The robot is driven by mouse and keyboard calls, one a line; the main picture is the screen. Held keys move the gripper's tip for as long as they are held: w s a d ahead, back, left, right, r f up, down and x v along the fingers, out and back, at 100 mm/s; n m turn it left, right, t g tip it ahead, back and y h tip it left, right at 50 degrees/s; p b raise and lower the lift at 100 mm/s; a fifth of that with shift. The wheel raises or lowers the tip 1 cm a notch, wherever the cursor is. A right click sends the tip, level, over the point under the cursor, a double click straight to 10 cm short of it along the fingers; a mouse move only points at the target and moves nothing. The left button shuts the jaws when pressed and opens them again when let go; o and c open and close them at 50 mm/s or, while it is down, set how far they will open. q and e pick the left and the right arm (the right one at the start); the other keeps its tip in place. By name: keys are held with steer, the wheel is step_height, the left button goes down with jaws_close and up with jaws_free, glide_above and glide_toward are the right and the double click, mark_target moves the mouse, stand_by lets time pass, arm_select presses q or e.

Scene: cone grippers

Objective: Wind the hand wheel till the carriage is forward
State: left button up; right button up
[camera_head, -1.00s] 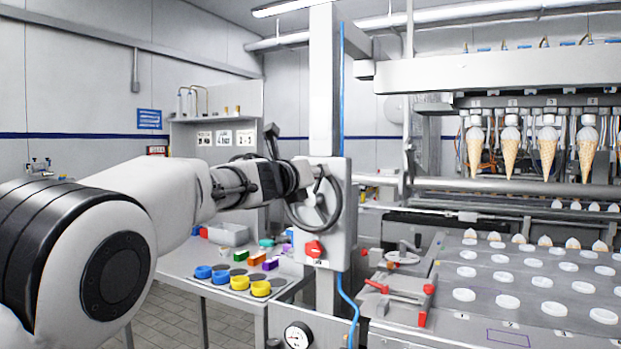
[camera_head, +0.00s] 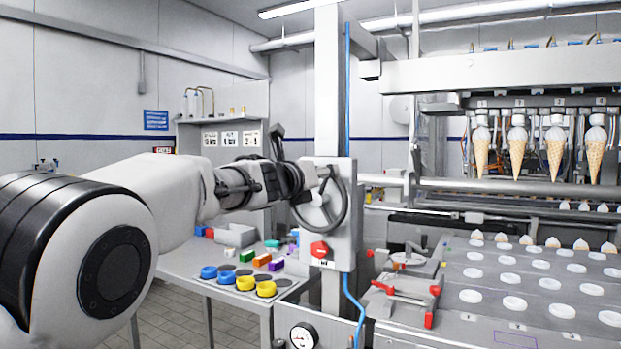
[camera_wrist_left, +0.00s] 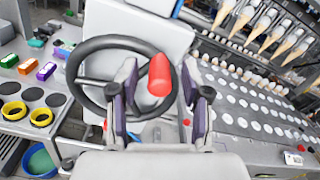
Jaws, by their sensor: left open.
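The hand wheel (camera_head: 345,205) is a dark ring on a grey box on a white post, and it also shows in the wrist view (camera_wrist_left: 84,98). A red handle (camera_wrist_left: 160,75) stands at its right rim in the wrist view. My left gripper (camera_wrist_left: 158,95) is open, with one finger on each side of the handle; I cannot tell whether they touch it. A numbered row of cone grippers (camera_head: 540,102), which may be the carriage, holds several cones (camera_head: 517,150). My right gripper is not in view.
A red knob (camera_head: 319,249) sits below the wheel. A side table with yellow cups (camera_head: 266,289) and coloured blocks stands left of the post. A red-handled clamp (camera_head: 405,292) and a tray of white discs (camera_head: 514,303) lie to the right.

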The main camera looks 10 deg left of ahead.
arm_select(q)
steer(key=v, duration=1.1)
steer(key=shift+s, duration=0.15)
